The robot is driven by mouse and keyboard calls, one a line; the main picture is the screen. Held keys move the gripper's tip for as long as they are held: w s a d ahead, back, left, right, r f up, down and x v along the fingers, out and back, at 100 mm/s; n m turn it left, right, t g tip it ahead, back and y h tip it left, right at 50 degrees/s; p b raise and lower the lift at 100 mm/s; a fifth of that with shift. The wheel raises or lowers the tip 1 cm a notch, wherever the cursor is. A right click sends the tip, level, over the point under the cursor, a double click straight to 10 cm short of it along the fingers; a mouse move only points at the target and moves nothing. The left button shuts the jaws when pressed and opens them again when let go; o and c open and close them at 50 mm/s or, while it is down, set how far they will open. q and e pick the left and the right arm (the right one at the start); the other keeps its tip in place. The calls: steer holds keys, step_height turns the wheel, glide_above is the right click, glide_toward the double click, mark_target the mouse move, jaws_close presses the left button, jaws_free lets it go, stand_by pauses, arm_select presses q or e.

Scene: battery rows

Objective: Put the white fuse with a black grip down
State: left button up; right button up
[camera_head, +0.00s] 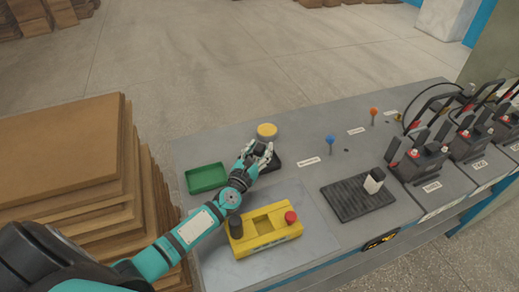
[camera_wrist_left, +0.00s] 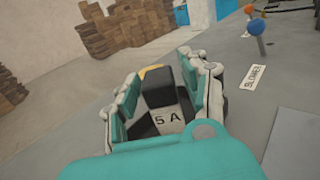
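The white fuse with a black grip shows in the left wrist view, its black grip (camera_wrist_left: 158,88) between the teal finger pads and a pale face marked "5 A" below it. I cannot tell whether the fuse touches the pad. Another white block with a black top (camera_head: 374,180) stands on a black ribbed mat (camera_head: 345,199). My right gripper is not in view.
A yellow round thing (camera_head: 266,130) is just behind the left gripper. A green tray (camera_head: 207,178) lies left of it. A yellow box with a red button (camera_head: 262,232) is in front. Blue (camera_head: 330,140) and orange (camera_head: 373,112) knobs and black devices (camera_head: 420,155) are to the right.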

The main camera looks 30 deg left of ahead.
mark_target(257, 153)
arm_select(q)
steer(key=shift+r, duration=0.2)
steer(key=s, duration=0.6)
steer(key=shift+s+d+f, duration=0.15)
steer(key=shift+s+d, duration=0.05)
steer(key=shift+s, duration=0.55)
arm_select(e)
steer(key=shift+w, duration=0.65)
